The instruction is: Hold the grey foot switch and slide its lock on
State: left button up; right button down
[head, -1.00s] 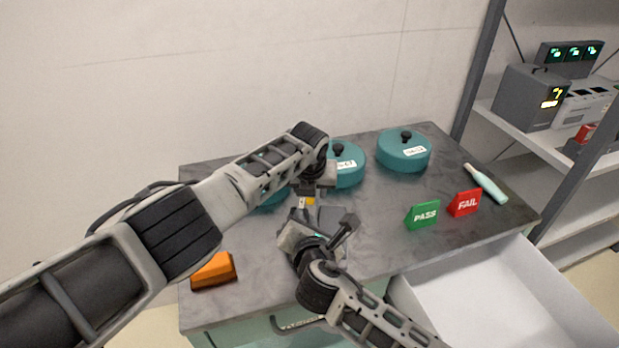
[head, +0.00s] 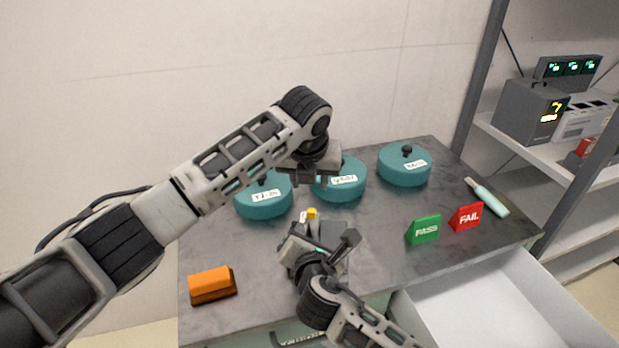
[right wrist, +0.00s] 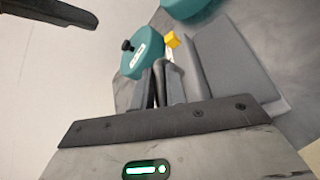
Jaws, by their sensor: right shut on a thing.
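The grey foot switch (head: 335,229) is at the middle of the cart top, partly hidden by my right gripper. In the right wrist view it is the broad grey body (right wrist: 236,58) beside the fingers. A small yellow piece (head: 311,213) shows at its far left end; it also shows in the right wrist view (right wrist: 173,40). I cannot tell the lock's position. My right gripper (head: 308,232) is shut on the foot switch at its left side. My left gripper (head: 314,176) hovers above and beyond the yellow piece, apart from it; its finger gap is unclear.
Several teal lidded covers with labels (head: 404,165) stand along the back. A green PASS block (head: 423,230), a red FAIL block (head: 466,217) and a pale teal bottle-like tool (head: 489,199) are right. An orange block (head: 212,286) is front left. An open white drawer (head: 490,310) juts out front right.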

jog(key=c, duration=1.3)
grip_release()
